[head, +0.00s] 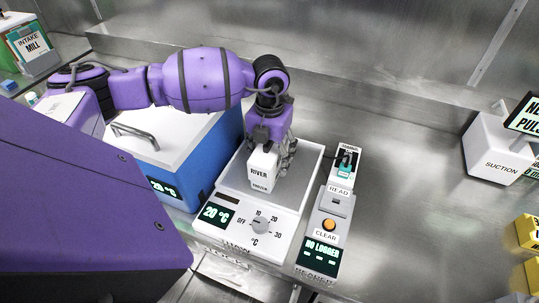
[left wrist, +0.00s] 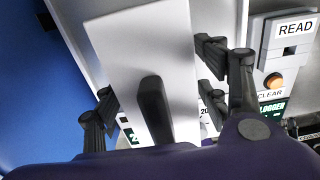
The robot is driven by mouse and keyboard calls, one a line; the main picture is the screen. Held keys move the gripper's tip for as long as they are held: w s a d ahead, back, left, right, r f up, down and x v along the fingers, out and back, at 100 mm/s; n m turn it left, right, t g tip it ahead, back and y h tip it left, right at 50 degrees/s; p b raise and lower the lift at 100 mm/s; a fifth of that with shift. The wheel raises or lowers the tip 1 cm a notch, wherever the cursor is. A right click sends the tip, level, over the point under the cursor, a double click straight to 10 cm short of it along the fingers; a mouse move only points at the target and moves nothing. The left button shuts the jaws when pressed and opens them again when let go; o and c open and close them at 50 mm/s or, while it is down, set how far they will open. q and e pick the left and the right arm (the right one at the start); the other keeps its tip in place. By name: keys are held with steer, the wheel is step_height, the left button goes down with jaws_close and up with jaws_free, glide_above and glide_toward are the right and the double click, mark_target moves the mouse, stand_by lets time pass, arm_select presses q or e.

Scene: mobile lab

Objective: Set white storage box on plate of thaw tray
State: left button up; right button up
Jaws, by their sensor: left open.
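The white storage box (head: 262,170), labelled "RIVER", stands upright at the plate (head: 296,186) of the thaw tray (head: 247,222). Its base looks to rest on the plate, though I cannot tell contact for certain. My left gripper (head: 273,150) points down over the box. In the left wrist view, the open fingers (left wrist: 157,78) stand on either side of the box (left wrist: 140,40), with a visible gap on the right. The thaw tray shows 20 °C and has a dial. My right gripper is not in view.
A blue chest with a white lid (head: 152,134) stands left of the tray. A logger unit (head: 328,215) with READ and CLEAR buttons stands close on the right. A suction unit (head: 492,150) is farther right. The steel bench between them is clear.

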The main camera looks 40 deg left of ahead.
arm_select(q)
step_height(320, 180, up, 12)
steer(key=shift+r, duration=0.1)
stand_by(0.5)
